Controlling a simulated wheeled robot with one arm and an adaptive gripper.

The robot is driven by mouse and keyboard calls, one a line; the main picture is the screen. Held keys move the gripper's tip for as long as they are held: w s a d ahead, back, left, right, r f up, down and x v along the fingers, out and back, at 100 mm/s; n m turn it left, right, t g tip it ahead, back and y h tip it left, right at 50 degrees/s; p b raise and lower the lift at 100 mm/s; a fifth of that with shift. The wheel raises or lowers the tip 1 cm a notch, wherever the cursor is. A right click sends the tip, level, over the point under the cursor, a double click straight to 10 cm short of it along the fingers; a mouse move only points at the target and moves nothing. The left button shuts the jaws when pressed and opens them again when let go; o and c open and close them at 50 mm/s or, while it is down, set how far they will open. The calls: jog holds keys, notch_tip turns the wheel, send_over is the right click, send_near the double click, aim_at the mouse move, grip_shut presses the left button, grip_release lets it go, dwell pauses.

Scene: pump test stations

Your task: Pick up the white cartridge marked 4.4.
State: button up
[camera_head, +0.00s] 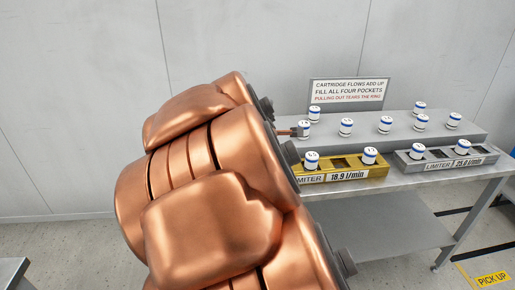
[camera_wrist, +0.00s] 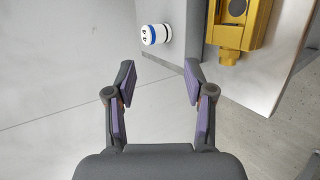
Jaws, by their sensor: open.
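In the wrist view, a white cartridge (camera_wrist: 156,34) with a blue band lies just beyond my fingertips. Its dark marking looks like a 4, but I cannot read it fully. My gripper (camera_wrist: 160,72) is open, with nothing between its fingers. In the head view, a white cartridge (camera_head: 303,129) stands at the left end of the grey raised shelf (camera_head: 365,141), close to a small visible part of my gripper. Several similar cartridges stand on this shelf; their markings are too small to read. My copper-coloured arm hides the left part of the bench.
A yellow limiter block (camera_head: 345,175) labelled 18.9 l/min holds two visible cartridges. A grey limiter block (camera_head: 440,161) labelled 25.0 l/min stands to its right, also with cartridges. A sign (camera_head: 346,93) stands behind the shelf. In the wrist view, the yellow block (camera_wrist: 238,35) is right of the cartridge.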

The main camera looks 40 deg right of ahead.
jog(key=w+d+f+n+t+b, duration=0.3)
jog(key=n+b, duration=0.1)
jog(key=n, duration=0.2)
jog(key=w+d+f+n+t+b, duration=0.3)
jog(key=d+n+b, duration=0.1)
jog(key=n, duration=0.3)
jog(key=w+d+f+n+t+b, duration=0.2)
jog(key=w+d+f+n+b, duration=0.1)
jog(key=n+b, duration=0.3)
jog(key=shift+w+d+n+t, duration=0.2)
jog(key=shift+d+n+t, duration=0.2)
jog(key=shift+d+n, duration=0.15)
jog(key=shift+w+a+f+n+y, duration=0.15)
jog(key=shift+w+f+n+y, duration=0.15)
jog(key=shift+n+y, duration=0.4)
jog(key=shift+x, duration=1.05)
jog(key=shift+b+x, duration=0.3)
jog(key=shift+x, duration=2.45)
jog(key=shift+r, duration=0.1)
jog(key=shift+c, duration=0.4)
grip_shut()
